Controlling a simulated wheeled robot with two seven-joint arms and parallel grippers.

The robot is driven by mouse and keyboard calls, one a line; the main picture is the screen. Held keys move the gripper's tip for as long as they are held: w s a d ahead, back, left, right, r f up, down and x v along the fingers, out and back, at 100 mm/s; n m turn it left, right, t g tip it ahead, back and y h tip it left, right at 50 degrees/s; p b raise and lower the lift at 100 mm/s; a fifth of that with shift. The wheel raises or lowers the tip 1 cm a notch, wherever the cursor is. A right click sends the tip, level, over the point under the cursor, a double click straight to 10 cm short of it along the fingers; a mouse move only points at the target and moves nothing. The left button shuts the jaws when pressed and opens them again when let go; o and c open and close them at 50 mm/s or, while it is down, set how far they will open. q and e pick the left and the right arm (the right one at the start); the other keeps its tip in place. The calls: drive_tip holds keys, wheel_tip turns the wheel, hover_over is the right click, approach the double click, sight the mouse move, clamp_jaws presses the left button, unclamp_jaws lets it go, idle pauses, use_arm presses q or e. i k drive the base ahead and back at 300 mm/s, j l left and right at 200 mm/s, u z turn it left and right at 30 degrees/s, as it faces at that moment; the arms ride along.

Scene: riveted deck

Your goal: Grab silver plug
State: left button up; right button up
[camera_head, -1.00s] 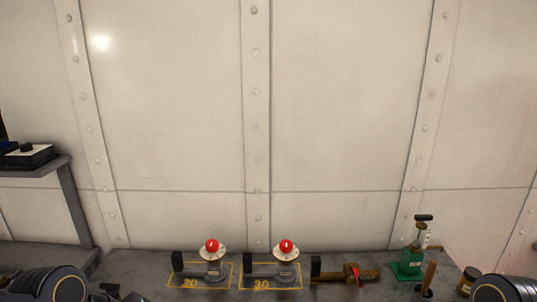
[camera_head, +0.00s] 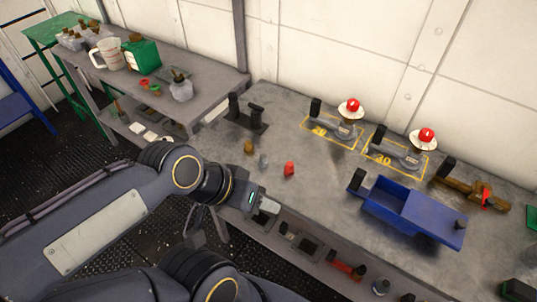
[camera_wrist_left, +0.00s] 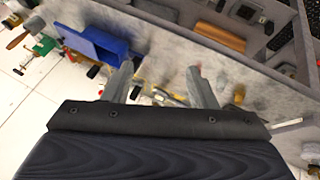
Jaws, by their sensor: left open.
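The small silver plug (camera_head: 263,160) stands on the grey workbench in the head view, between a brass plug (camera_head: 249,147) and a red plug (camera_head: 289,168). My left gripper (camera_head: 268,206) is at the bench's front edge, in front of the plugs and apart from them. In the left wrist view its two fingers (camera_wrist_left: 160,82) are spread with nothing held between them. The brass plug also shows there (camera_wrist_left: 239,93), right of the right finger. My right gripper is not in view.
A blue open box (camera_head: 410,208) stands on the bench at right, before two red-knobbed fixtures (camera_head: 350,108) (camera_head: 424,138). A black double-post stand (camera_head: 246,115) is behind the plugs. A side table (camera_head: 205,80) with bottles is at left. Bench around the plugs is mostly clear.

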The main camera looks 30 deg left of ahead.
sight(263, 162)
drive_tip(key=i+j, duration=0.1)
drive_tip(key=j, duration=1.45)
drive_tip(key=i+j+z, duration=0.15)
drive_tip(key=j, duration=1.45)
drive_tip(key=k, duration=0.05)
